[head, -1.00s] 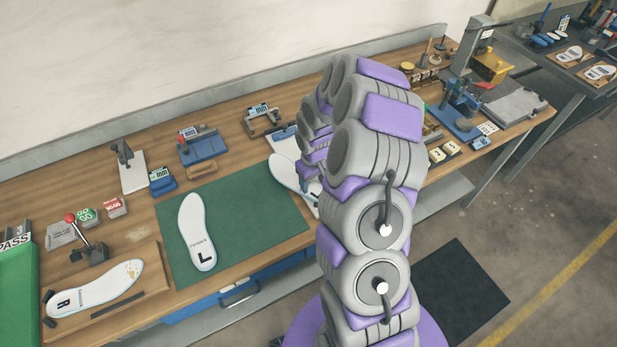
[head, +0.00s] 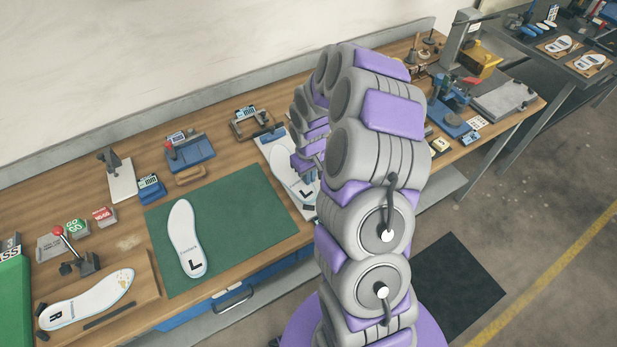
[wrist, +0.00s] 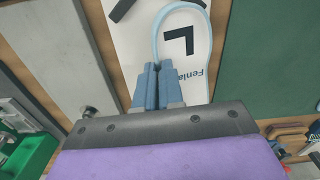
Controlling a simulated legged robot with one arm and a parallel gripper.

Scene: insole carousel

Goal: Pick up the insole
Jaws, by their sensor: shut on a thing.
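A white insole with a pale blue edge and a black L (head: 285,170) is at the right of the green mat, partly hidden by my arm. My gripper shows in the wrist view (wrist: 158,88) with its blue fingers shut on this insole's edge, beside the L end (wrist: 196,62). I cannot tell how far the insole is from the bench. A second L insole (head: 182,235) lies flat on the green mat (head: 240,215). An R insole (head: 90,298) lies on a wooden board at the front left.
The wooden bench (head: 115,240) runs along a wall. Clamps and a blue gauge fixture (head: 190,150) stand behind the mat. A green bin (head: 12,290) is at the left edge. The mat's right part is clear. More tools stand at the right.

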